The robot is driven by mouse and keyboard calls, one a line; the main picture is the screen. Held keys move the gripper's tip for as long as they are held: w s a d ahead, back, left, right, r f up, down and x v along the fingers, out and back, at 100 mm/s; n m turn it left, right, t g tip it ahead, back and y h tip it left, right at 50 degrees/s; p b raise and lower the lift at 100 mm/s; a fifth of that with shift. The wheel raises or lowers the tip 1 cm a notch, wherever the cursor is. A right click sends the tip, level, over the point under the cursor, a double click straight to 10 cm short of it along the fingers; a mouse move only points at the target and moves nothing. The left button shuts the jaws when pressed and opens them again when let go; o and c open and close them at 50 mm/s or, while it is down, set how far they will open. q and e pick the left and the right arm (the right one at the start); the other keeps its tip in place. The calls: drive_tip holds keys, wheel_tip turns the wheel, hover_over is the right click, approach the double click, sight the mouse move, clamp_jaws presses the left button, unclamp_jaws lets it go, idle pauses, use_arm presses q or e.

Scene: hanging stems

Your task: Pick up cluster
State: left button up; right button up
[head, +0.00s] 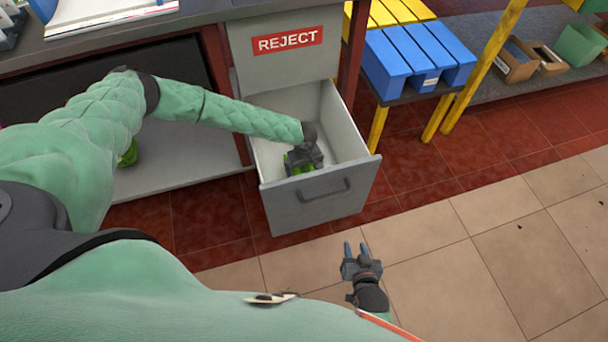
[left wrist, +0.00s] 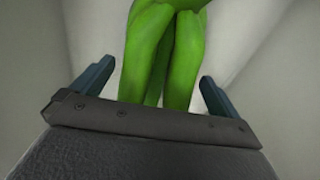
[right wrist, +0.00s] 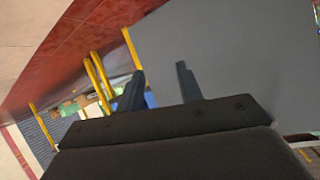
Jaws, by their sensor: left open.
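A green cluster (head: 289,164) of long smooth pods lies inside the open grey drawer (head: 352,124) labelled REJECT. My left gripper (head: 304,164) is down in the drawer over the cluster and hides much of it. In the left wrist view, the cluster (left wrist: 165,60) stands between the two fingers of my left gripper (left wrist: 155,85), with a gap on each side. The jaws are open. My right gripper (head: 356,249) hangs empty in front of the drawer, above the tiled floor, its fingers apart. The right wrist view shows the fingers (right wrist: 161,85) with nothing between them.
The drawer's walls and front with its handle (head: 325,190) surround my left gripper closely. Another green thing (head: 129,153) shows partly behind my left arm on the lower shelf. Blue crates (head: 405,60) stand to the right.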

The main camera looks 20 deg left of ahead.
use_arm(q)
drive_tip(key=c, duration=1.6)
drive_tip(key=shift+o, duration=0.2)
drive_tip(key=shift+r, duration=0.15)
